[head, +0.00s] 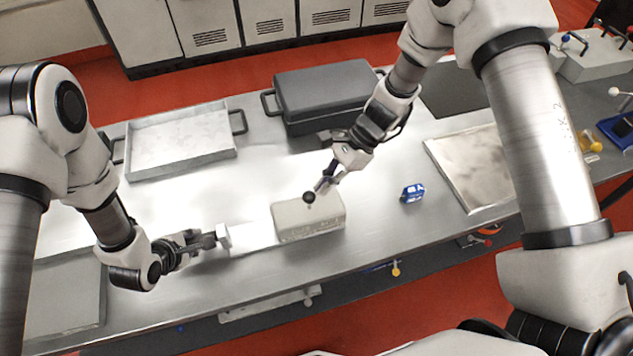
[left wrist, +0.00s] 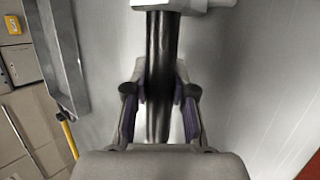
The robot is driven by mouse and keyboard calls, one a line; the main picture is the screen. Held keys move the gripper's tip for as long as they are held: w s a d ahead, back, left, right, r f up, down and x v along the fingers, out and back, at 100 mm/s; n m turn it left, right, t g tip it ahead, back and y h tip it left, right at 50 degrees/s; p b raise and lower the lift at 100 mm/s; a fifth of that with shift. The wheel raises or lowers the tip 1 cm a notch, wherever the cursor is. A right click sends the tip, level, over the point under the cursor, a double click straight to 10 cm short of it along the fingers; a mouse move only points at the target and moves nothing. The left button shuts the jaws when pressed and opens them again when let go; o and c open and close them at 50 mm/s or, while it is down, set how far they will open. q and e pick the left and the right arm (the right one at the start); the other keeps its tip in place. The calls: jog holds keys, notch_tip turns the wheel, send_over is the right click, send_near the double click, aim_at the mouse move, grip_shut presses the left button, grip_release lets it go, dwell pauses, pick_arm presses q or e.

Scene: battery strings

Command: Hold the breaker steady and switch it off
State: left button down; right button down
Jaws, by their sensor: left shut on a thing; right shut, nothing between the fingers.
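The breaker appears to be the beige box (head: 310,222) on the metal bench, with a round black knob (head: 309,197) on top. My left gripper (head: 207,240) is shut on a black bar (left wrist: 160,60) that runs between its fingers in the left wrist view. A white end piece (head: 223,236) sits at the far end of the bar, left of the box. A bright white patch lies between it and the box, so I cannot tell whether they join. My right gripper (head: 322,186) is shut and empty, its tips just above and right of the knob; contact is unclear.
A grey tray (head: 182,172) and a dark lidded case (head: 322,128) stand behind the box. A small blue item (head: 412,192) lies to its right, with a flat metal plate (head: 474,206) beyond. The bench's front edge runs close below the box.

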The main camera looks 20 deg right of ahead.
pick_arm(q)
jog(key=shift+s+f, duration=0.1)
pick_arm(e)
jog(key=shift+a, duration=1.45)
jog(key=shift+d, duration=0.1)
jog(key=d, duration=0.2)
jog(key=w+d+r, duration=0.1)
jog(key=d, duration=0.1)
jog(key=shift+d+r, duration=0.1)
pick_arm(q)
jog(key=c, duration=0.9)
grip_release()
pick_arm(e)
jog(key=v, duration=0.9)
jog(key=shift+d+r, duration=0.15)
